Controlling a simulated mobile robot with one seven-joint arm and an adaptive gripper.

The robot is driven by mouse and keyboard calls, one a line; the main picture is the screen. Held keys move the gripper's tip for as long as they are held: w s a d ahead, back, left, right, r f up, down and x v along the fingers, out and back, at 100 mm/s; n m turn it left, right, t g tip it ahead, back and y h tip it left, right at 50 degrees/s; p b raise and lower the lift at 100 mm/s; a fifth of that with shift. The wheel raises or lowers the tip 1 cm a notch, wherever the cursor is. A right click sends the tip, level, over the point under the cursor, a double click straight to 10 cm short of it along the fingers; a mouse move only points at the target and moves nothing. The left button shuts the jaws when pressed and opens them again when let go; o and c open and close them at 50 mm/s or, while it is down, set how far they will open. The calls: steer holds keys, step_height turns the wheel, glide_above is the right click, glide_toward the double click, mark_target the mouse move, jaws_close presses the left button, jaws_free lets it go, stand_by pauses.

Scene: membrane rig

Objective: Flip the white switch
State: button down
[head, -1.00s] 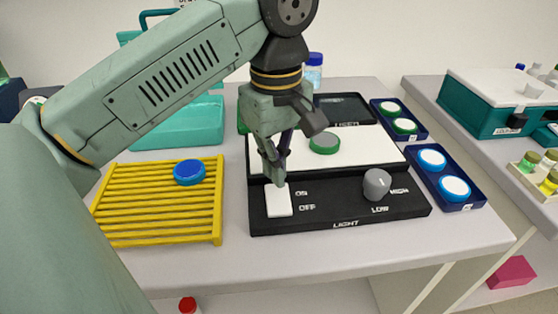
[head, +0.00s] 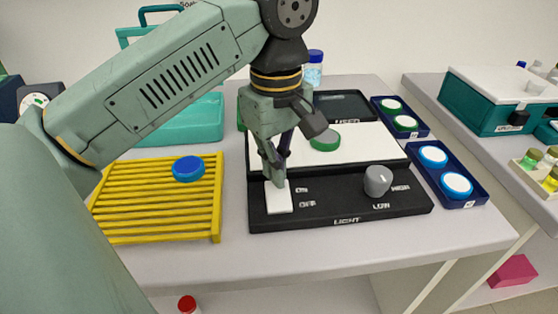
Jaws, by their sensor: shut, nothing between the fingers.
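The white switch (head: 278,199) is a flat rocker at the left of the black front panel, beside the ON and OFF labels. My gripper (head: 277,180) is shut and empty. It points down with its fingertips at the upper, ON-side end of the switch and covers part of that edge. They seem to touch it, but I cannot tell how firmly. The black light panel (head: 340,212) reads LIGHT at its front edge and has a grey knob (head: 377,181) between LOW and HIGH.
Behind the panel, a green-rimmed disc (head: 326,140) lies on the white plate (head: 370,150). A yellow rack (head: 150,215) with a blue-capped disc (head: 188,169) stands left. Blue trays (head: 465,201) with discs stand right. The table front is clear.

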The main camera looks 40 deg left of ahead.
steer(key=shift+f+b, duration=0.65)
steer(key=shift+f, duration=0.2)
steer(key=shift+r, duration=0.15)
steer(key=shift+r+p, duration=2.75)
steer(key=shift+r, duration=0.7)
steer(key=shift+s+f, duration=0.1)
steer(key=shift+f, duration=0.05)
